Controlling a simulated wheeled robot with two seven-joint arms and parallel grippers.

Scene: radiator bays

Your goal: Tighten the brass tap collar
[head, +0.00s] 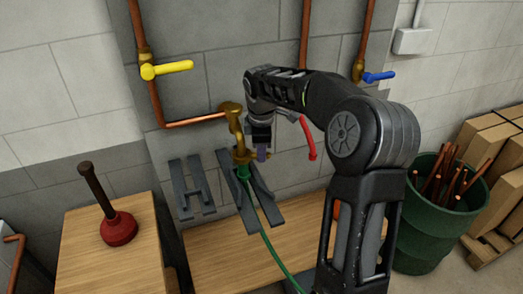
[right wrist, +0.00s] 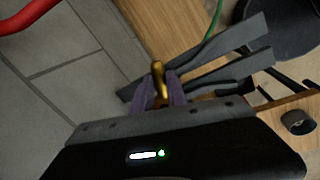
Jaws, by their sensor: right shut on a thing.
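The brass tap (head: 234,118) comes out of the copper pipe on the grey block wall. Its brass collar (head: 243,156) is at the lower end of the spout, just above the green hose end (head: 243,173). My right gripper (head: 262,153) is beside the collar, on its right, with its purple fingertips at collar height. In the right wrist view the purple fingers (right wrist: 165,92) are shut on a brass part of the collar (right wrist: 158,71), which sticks out between them. The rest of the collar is hidden there. My left gripper is out of view.
A red plunger (head: 119,228) stands on a wooden box at left. Yellow (head: 167,69) and blue (head: 379,76) valve handles are above; a green bin (head: 420,225) is at right.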

